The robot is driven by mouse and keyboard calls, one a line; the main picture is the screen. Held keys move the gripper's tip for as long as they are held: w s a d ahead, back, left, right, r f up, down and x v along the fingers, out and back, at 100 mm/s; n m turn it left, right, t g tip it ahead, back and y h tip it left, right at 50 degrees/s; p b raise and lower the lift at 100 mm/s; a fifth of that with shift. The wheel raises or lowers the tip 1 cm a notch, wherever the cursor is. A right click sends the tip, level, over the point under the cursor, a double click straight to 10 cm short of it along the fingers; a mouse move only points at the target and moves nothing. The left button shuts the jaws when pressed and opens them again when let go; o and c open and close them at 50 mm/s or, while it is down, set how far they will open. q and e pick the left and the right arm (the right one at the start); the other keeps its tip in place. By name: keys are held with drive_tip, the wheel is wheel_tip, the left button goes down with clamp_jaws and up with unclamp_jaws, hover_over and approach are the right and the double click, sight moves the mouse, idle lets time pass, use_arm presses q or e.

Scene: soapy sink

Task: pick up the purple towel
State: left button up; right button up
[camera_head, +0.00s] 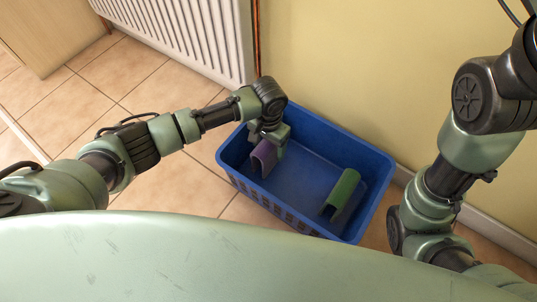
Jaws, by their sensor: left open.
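The purple towel (263,157) is a small folded piece, arched like an upside-down U, inside the left end of the blue basket (373,203). My left gripper (267,143) reaches down into the basket at the towel. Its jaws are open, with the towel directly below and partly between the fingers. I cannot tell whether the fingers touch it. A green towel (343,191) of the same folded shape stands in the right part of the basket. My right arm comes in at the right edge, but its gripper is not in view.
The basket stands on a tiled floor (180,185) close to a yellow wall (360,70). A white radiator (190,35) is at the top, and a wooden cabinet (50,30) is at the upper left. The basket's middle is empty.

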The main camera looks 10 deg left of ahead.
use_arm(q)
clamp_jaws()
idle(0.3)
